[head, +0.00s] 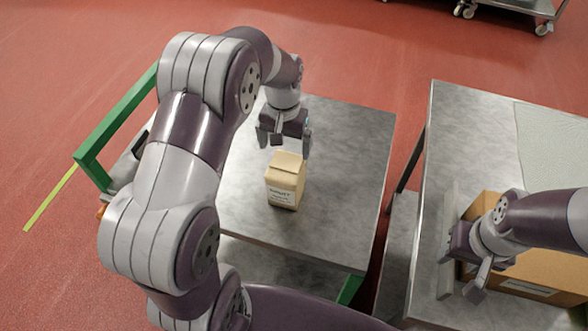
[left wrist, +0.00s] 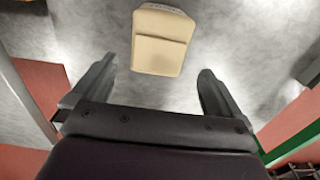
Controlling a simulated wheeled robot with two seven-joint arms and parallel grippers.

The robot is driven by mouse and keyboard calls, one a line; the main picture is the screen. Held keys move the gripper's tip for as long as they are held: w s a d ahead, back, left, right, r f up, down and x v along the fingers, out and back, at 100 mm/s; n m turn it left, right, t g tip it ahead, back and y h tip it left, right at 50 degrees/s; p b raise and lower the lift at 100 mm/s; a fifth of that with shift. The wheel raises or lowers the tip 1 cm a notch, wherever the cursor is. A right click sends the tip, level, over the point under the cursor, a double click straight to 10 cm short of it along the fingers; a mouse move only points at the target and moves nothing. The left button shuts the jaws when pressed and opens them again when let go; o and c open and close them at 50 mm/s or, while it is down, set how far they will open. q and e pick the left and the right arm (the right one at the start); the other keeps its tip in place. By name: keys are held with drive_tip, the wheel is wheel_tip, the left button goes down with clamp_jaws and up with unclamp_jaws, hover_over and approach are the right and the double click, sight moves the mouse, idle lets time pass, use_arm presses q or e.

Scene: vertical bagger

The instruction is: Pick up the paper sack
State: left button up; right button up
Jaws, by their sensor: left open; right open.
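The paper sack (head: 285,180) is tan with a folded top and a printed label. It stands upright on the left grey table (head: 350,150). In the left wrist view the sack (left wrist: 160,42) lies ahead of the fingers, roughly between their lines. My left gripper (head: 284,140) is open and empty, just behind the sack in the head view; its two fingers show in the left wrist view (left wrist: 152,88). My right gripper (head: 460,262) is open beside a cardboard box on the right table.
The open cardboard box (head: 545,272) stands on the right grey table (head: 470,130). A gap separates the two tables. A green frame (head: 115,130) rises at the left table's far left side. The left table is clear around the sack. A wheeled cart (head: 520,8) stands far back.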

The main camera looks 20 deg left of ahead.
sight(286, 171)
use_arm(q)
wheel_tip(286, 171, down, 10)
drive_tip(key=shift+s+d+f+p, duration=0.15)
drive_tip(key=shift+f+p, duration=0.1)
drive_tip(key=shift+p, duration=0.35)
drive_tip(key=shift+f, duration=0.4)
drive_tip(key=shift+r, duration=0.1)
drive_tip(key=c, duration=0.9)
drive_tip(key=shift+w, duration=0.2)
drive_tip(key=shift+c, duration=1.2)
